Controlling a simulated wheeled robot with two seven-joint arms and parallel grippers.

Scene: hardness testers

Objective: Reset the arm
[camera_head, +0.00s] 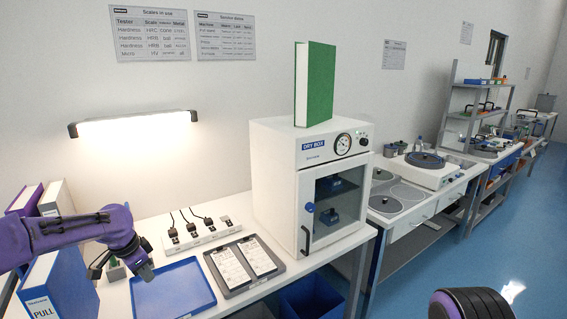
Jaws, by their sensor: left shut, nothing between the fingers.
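My left arm (70,232) comes in from the left and bends down over the near left of the white table (135,222). My left gripper (146,271) points down just above the far left corner of the blue tray (175,294). It is shut and holds nothing. A small grey-green object (115,270) is beside it, partly hidden. My right gripper is out of view; a purple and black part of my body shows at the bottom right.
A white dry box (278,165) with a green book (318,85) on top stands right of a grey tray of papers (247,263). A power strip (205,233) lies behind. Binders (62,287) crowd the left, close to my arm.

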